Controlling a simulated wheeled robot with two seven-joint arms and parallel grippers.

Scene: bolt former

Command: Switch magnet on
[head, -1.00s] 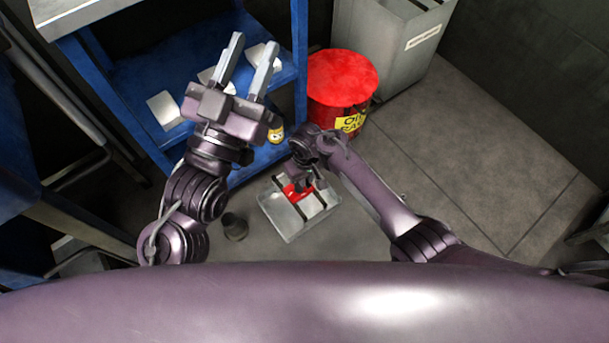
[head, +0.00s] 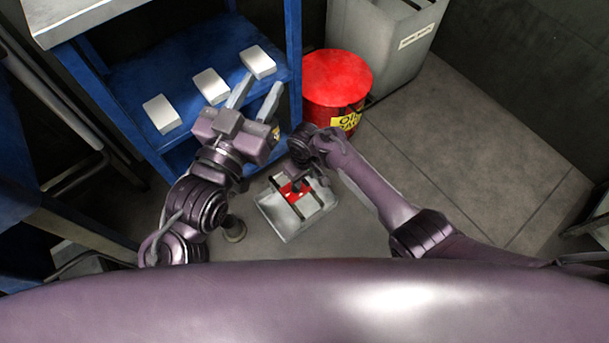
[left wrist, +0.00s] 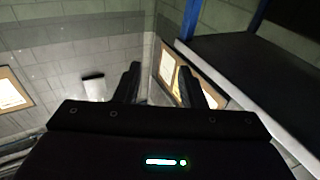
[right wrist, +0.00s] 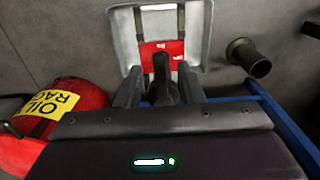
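A red block (right wrist: 162,52), seemingly the magnet, lies in a pale grey tray (right wrist: 205,45) on the floor; the red block (head: 292,195) also shows in the head view. A dark lever or handle (right wrist: 163,80) stands up from it toward my right wrist camera. My right gripper (right wrist: 160,92) is over the block with its fingers spread on both sides of the dark handle, with gaps visible. In the head view my right gripper (head: 298,180) largely hides the handle. My left gripper (head: 258,88) is open and empty in front of the blue shelf.
A red oily-rag bin (head: 337,80) stands behind my right arm, beside a grey bin (head: 385,40). The blue shelf (head: 150,75) holds pale blocks (head: 211,86). A dark cup-like object (right wrist: 250,57) stands near the tray.

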